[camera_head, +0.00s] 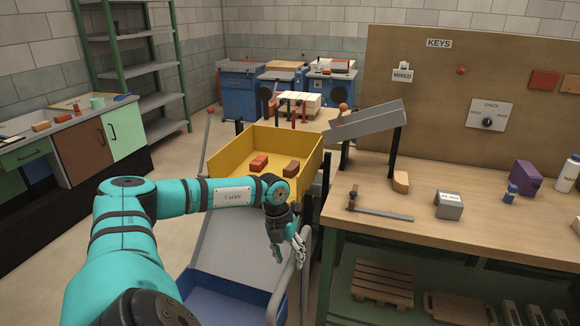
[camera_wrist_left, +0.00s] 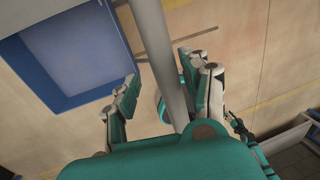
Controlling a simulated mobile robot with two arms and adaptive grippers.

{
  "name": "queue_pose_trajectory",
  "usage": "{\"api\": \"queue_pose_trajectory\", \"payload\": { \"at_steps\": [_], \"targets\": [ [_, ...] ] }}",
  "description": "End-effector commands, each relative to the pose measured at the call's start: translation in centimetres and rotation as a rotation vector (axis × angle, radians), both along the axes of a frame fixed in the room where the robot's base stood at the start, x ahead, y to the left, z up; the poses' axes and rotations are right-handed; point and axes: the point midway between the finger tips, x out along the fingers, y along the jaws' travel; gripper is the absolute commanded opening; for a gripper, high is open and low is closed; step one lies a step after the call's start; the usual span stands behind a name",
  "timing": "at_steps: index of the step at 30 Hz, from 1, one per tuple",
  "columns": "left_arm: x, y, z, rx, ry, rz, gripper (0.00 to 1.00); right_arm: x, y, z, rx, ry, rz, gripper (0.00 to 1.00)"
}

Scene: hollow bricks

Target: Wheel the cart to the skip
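A grey tubular handle (camera_head: 305,278) stands at the bottom centre of the head view, beside a blue tray (camera_head: 225,302); these look like parts of the cart. My left gripper (camera_head: 288,248) is at the handle's upper end. In the left wrist view the grey bar (camera_wrist_left: 163,45) passes between the spread fingers of my left gripper (camera_wrist_left: 158,72), with gaps still visible. The blue tray (camera_wrist_left: 75,48) shows there at upper left. A yellow open box (camera_head: 230,161) holding reddish bricks (camera_head: 258,163) stands beyond my arm. I cannot identify the skip for certain. My right gripper is out of view.
A wooden workbench (camera_head: 450,235) with tools and small objects stands close on the right. Below it is a shelf with a pallet (camera_head: 383,281). Cabinets (camera_head: 80,155) and a green rack (camera_head: 165,75) stand at left. Pale floor (camera_head: 175,165) is free between them.

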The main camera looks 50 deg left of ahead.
Motion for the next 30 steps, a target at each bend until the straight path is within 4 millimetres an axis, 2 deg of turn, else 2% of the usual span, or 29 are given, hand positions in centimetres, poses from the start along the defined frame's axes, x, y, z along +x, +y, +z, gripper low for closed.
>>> {"api": "queue_pose_trajectory", "payload": {
  "at_steps": [5,8,11,21,25,30],
  "targets": [
    [0.0,-0.1,0.1,-0.002,-0.001,-0.001,0.47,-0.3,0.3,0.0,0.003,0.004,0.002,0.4],
    [0.0,0.1,0.8,-0.001,-0.003,0.0,0.47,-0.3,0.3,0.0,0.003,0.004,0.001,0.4],
    [-0.2,0.4,2.3,0.001,-0.004,0.001,0.47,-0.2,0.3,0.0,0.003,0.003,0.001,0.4],
    [-1.1,1.6,9.2,0.001,-0.003,0.001,0.47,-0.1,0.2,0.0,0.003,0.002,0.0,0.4],
    [-1.3,1.9,10.8,-0.002,-0.001,0.001,0.47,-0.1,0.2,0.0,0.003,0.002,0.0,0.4],
    [-1.4,2.0,11.7,-0.001,0.0,0.001,0.47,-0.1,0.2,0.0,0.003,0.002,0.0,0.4]
  ]
}}
